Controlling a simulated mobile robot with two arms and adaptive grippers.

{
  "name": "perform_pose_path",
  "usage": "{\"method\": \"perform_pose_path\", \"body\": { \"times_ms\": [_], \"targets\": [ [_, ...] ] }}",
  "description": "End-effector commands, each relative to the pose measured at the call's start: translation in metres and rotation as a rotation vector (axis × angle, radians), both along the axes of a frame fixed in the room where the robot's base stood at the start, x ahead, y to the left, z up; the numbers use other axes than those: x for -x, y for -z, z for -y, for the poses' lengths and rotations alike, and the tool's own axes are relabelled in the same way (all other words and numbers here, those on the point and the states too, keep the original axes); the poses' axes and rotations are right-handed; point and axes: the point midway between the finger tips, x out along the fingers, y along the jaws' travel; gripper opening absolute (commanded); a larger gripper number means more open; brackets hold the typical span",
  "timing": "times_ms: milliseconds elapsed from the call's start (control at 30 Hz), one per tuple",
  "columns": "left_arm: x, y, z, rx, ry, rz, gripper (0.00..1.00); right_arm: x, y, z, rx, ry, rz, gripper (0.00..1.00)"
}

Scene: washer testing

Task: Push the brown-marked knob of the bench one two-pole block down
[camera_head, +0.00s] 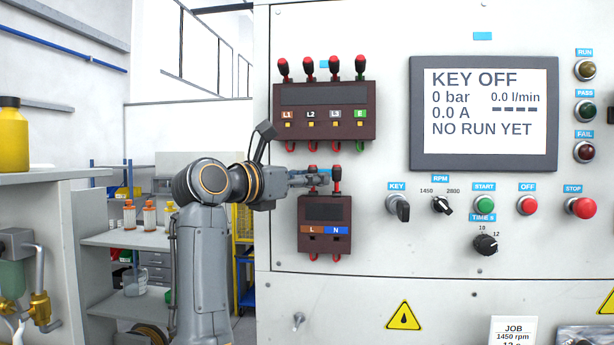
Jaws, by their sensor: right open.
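The two-pole block (325,238) is a dark brown box on the white panel. It has a brown L mark (312,230) and a blue N mark (336,230), with a red-and-black knob on top above each. The L knob (312,168) is partly hidden by my right gripper (322,180), whose fingers point right across it. The N knob (337,174) stands upright just right of the fingertips. My right gripper is open and holds nothing. I cannot tell whether it touches the L knob. My left gripper is not in view.
A larger block (324,96) with several upright red knobs hangs just above my gripper. A screen (484,112) reading KEY OFF and a row of buttons and dials are to the right. A workbench (135,238) and shelves stand at the left behind my arm.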

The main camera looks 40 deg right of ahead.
Motion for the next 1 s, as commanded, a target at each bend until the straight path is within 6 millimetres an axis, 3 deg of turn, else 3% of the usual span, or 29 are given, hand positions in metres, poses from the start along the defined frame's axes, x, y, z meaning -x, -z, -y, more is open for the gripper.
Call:
{"method": "perform_pose_path", "body": {
  "times_ms": [67,267,300,667,1000],
  "targets": [
    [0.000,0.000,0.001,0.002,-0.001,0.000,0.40,0.000,0.000,0.000,0.000,0.000,0.000,0.40],
    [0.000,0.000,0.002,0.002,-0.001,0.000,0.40,0.000,0.000,0.000,0.000,0.000,-0.001,0.01],
    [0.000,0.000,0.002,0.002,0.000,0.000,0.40,0.000,0.000,0.000,0.000,0.000,-0.001,0.00],
    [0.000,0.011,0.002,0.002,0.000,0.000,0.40,0.001,0.004,-0.002,0.030,0.000,0.022,0.00],
    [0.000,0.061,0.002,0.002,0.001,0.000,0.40,0.006,0.016,-0.009,0.201,0.000,0.156,0.00]
  ]
}}
